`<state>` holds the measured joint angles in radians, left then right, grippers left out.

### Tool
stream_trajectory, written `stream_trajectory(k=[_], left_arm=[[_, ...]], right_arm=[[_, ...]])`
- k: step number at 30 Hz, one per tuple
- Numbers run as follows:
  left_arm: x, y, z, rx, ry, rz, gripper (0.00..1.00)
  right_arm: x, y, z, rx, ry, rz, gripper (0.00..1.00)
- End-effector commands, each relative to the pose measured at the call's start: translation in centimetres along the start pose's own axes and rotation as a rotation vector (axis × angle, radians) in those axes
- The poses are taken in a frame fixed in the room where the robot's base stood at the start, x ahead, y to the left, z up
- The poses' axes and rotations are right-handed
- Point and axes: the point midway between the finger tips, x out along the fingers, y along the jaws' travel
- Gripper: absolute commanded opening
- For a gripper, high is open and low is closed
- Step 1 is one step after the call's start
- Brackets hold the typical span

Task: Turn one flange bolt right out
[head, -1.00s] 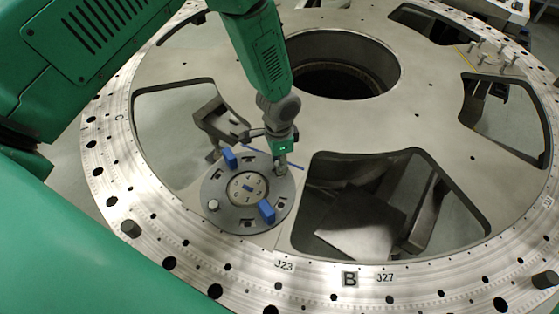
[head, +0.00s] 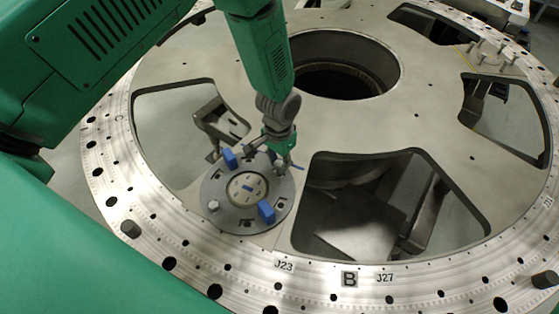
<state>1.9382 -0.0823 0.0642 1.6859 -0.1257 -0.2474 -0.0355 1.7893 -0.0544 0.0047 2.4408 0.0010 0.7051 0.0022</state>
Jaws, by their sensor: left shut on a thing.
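The round grey flange (head: 232,215) lies on the turret plate (head: 340,130) in the head view. One flange bolt (head: 213,206) stands at the flange's left edge. My left gripper (head: 280,165) reaches down to the flange's upper right edge. It is shut on a flange bolt there, which its fingers largely hide. My right gripper is not in view.
The turret plate has a large round centre hole (head: 345,80) and several wide cut-outs, one (head: 375,205) right beside the flange. Several pegs stand on a small pad (head: 492,55) at the upper right.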

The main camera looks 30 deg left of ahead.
Motion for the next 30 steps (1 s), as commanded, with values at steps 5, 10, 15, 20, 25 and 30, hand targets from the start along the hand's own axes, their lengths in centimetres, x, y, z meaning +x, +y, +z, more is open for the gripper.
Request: stream_trajectory(k=[5,10,15,20,25,30], left_arm=[[-0.1,-0.1,-0.1,-0.067,0.002,-0.001,0.00],[-0.2,-0.1,-0.1,-0.089,0.002,-0.001,0.00],[-1.1,-0.1,-0.1,-0.088,0.003,-0.001,0.00],[-2.0,-0.1,-0.1,-0.088,0.003,-0.001,0.00],[-3.0,-0.1,-0.1,-0.087,0.003,-0.001,0.00],[-4.0,0.0,-0.1,-0.087,0.001,-0.001,0.00]], right_arm=[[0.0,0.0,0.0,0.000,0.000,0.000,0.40],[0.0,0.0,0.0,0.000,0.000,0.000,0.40],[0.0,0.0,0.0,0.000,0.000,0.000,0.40],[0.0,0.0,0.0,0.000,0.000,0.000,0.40],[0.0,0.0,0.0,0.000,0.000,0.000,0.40],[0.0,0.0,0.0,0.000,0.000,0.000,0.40]])
